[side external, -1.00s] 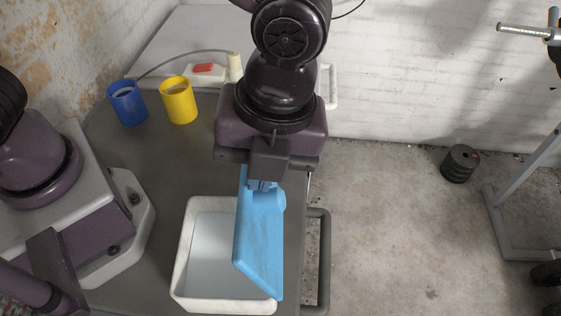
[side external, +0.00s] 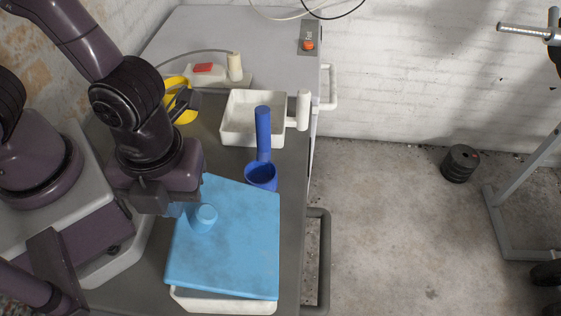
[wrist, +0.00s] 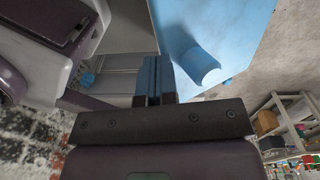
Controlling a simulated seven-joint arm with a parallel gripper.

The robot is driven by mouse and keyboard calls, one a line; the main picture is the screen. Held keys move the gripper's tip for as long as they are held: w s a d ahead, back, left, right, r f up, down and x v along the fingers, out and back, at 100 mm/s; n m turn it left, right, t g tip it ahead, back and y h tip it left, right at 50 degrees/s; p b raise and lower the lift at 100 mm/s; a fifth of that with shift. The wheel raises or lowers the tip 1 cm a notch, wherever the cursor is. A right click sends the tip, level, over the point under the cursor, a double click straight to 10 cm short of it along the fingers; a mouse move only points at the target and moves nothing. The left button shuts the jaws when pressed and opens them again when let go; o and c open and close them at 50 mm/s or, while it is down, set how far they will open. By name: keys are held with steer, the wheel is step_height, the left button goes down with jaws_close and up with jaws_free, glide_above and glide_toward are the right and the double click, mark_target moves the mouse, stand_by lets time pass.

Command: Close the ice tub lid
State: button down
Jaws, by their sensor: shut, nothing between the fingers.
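The light blue lid (side external: 230,255) with its round knob (side external: 205,217) lies over the white ice tub (side external: 222,303) in the side view. The tub's front wall shows below the lid; I cannot tell whether the lid sits flush. My gripper (side external: 176,210) is at the lid's left edge, beside the knob, with its fingertips partly hidden. In the wrist view my gripper (wrist: 154,80) has its fingers shut and empty, close to the lid (wrist: 225,25) and its knob (wrist: 203,70).
A dark blue scoop (side external: 263,135) stands behind the lid, near a white handled tray (side external: 238,130). A red-buttoned switch (side external: 309,45) is at the back. The counter's right edge drops to the floor, beside a grey rail (side external: 324,260).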

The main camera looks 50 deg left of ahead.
steer(key=shift+s+a+f, duration=0.3)
steer(key=shift+s+f, duration=0.05)
steer(key=shift+f, duration=0.35)
stand_by(0.4)
steer(key=r, duration=0.3)
steer(key=w+r, duration=0.1)
steer(key=shift+d+r, duration=0.2)
steer(key=shift+d, duration=0.2)
steer(key=s+a+r, duration=0.4)
steer(key=s+r, duration=0.1)
steer(key=r, duration=0.2)
step_height(320, 180, up, 2)
steer(key=n+g+h, duration=0.1)
steer(key=g, duration=0.1)
glide_above(200, 208)
steer(key=w+a, duration=0.2)
step_height(200, 208, up, 2)
steer(key=w+d+m+g+h, duration=0.1)
steer(key=w+d, duration=0.1)
steer(key=w, duration=0.1)
steer(key=x, duration=0.4)
steer(key=a+x, duration=0.1)
steer(key=x, duration=0.7)
steer(key=shift+s+a+f, duration=0.25)
steer(key=shift+s+a, duration=0.05)
steer(key=shift+s, duration=0.1)
steer(key=shift+s+a+f, duration=0.1)
steer(key=shift+f, duration=0.35)
